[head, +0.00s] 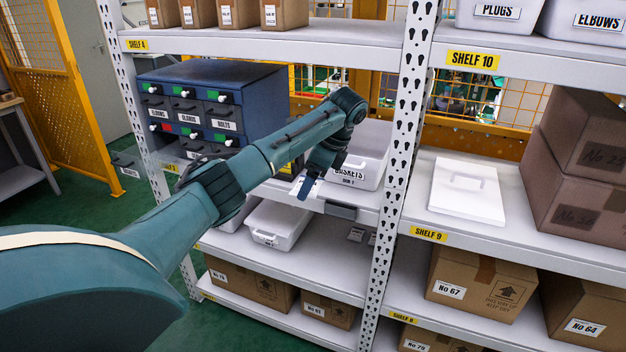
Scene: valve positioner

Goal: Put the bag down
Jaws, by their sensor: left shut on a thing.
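My left gripper (308,188) points down at the front edge of the middle shelf, in front of the white bin labelled GASKETS (370,160). It is shut on a small pale item that I take to be the bag (298,184); only a little of it shows, and the fingers and wrist hide the rest. I cannot tell whether the bag touches the shelf (352,201). My right gripper is not in view.
A blue drawer cabinet (255,85) stands left on the same shelf. A perforated upright (398,150) rises just right of the GASKETS bin. A white lidded box (467,192) sits on shelf 9. A white bin (277,226) and cardboard boxes (250,285) stand lower down.

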